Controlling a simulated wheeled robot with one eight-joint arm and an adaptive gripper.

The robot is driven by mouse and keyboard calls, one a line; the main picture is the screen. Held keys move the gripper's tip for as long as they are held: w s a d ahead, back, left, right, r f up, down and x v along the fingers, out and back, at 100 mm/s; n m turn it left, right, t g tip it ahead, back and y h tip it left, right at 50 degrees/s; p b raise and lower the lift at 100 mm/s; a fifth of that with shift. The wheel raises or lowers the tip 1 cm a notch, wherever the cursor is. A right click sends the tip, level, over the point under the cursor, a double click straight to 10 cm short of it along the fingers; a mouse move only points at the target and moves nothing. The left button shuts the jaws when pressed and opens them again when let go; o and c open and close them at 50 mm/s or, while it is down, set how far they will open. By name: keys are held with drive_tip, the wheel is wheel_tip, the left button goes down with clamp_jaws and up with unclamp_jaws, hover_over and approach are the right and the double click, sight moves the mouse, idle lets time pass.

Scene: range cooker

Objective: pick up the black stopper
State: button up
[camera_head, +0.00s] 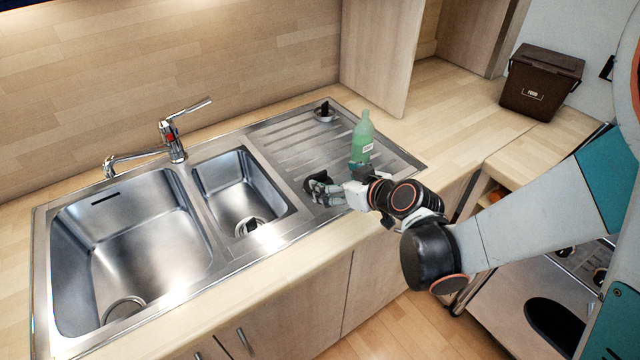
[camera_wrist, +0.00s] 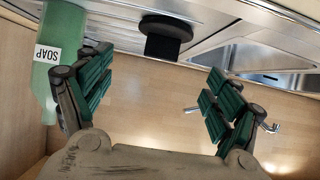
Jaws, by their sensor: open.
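The black stopper (camera_head: 325,108) stands at the back of the ribbed drainer (camera_head: 290,150), behind and left of the green bottle. In the wrist view, which is upside down, the stopper (camera_wrist: 164,45) shows as a dark disc with a narrower block, lying between the lines of my two fingers and beyond them. My gripper (camera_head: 322,188) is over the front part of the drainer, nearer the camera than the stopper and apart from it. In the wrist view my gripper (camera_wrist: 158,72) has its fingers spread wide with nothing between them.
The green soap bottle (camera_head: 362,140) stands right of my gripper; its label (camera_wrist: 47,54) shows close beside one finger. The small basin (camera_head: 240,190), large basin (camera_head: 130,250) and tap (camera_head: 172,140) are to the left. A wooden side panel (camera_head: 380,55) rises behind the drainer. A brown bin (camera_head: 541,82) stands far right.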

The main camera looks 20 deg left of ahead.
sight(320, 176)
drive_tip(key=b+x, duration=0.2)
drive_tip(key=x, duration=0.6)
drive_tip(key=shift+w+a+f+b, duration=0.1)
drive_tip(key=shift+a+b, duration=0.1)
drive_tip(key=shift+b, duration=0.2)
drive_tip(key=c, duration=1.1)
